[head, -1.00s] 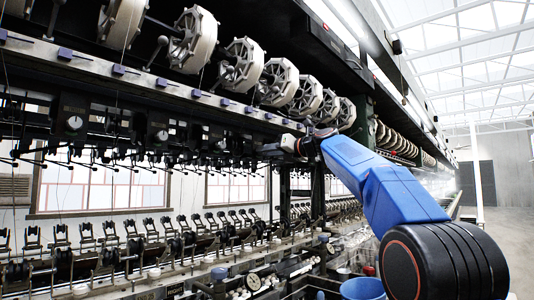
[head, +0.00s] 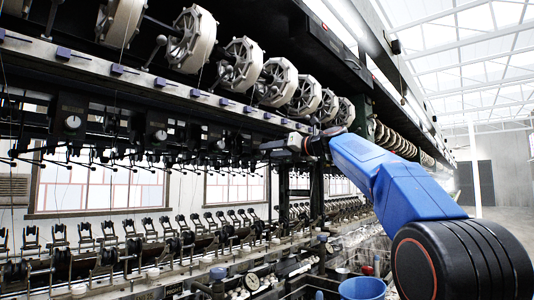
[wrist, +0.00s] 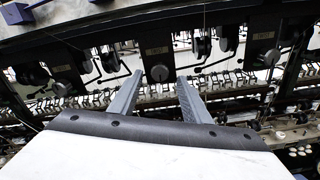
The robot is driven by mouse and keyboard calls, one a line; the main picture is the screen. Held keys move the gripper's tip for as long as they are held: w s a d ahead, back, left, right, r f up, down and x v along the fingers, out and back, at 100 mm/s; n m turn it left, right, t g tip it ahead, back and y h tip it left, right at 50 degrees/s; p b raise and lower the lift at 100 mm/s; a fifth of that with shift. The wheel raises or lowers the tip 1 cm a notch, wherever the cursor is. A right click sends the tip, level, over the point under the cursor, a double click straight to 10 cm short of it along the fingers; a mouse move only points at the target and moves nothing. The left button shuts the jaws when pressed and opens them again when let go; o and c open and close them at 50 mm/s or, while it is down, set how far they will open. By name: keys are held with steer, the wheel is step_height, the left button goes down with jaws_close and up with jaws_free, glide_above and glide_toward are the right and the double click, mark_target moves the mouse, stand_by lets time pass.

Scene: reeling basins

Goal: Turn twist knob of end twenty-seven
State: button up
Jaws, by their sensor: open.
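My gripper (wrist: 160,80) is open and empty in the wrist view, its two grey fingers pointing at the machine. A round grey twist knob (wrist: 160,73) on a dark box shows between the fingertips, apparently beyond them; I see no contact. Other knobs show to the right (wrist: 270,57) and left (wrist: 62,87). In the head view my gripper (head: 266,148) reaches left toward the row of boxes; nearer knobs (head: 72,122) show at left.
Large pale reels (head: 240,64) hang above a rail with purple blocks. Thin threads and black hooks hang below the boxes. Several small stands (head: 108,231) line the lower bench. A blue bucket (head: 362,288) stands low near my arm. The aisle at right is open.

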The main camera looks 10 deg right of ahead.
steer(key=v, duration=1.4)
steer(key=shift+s+d, duration=0.1)
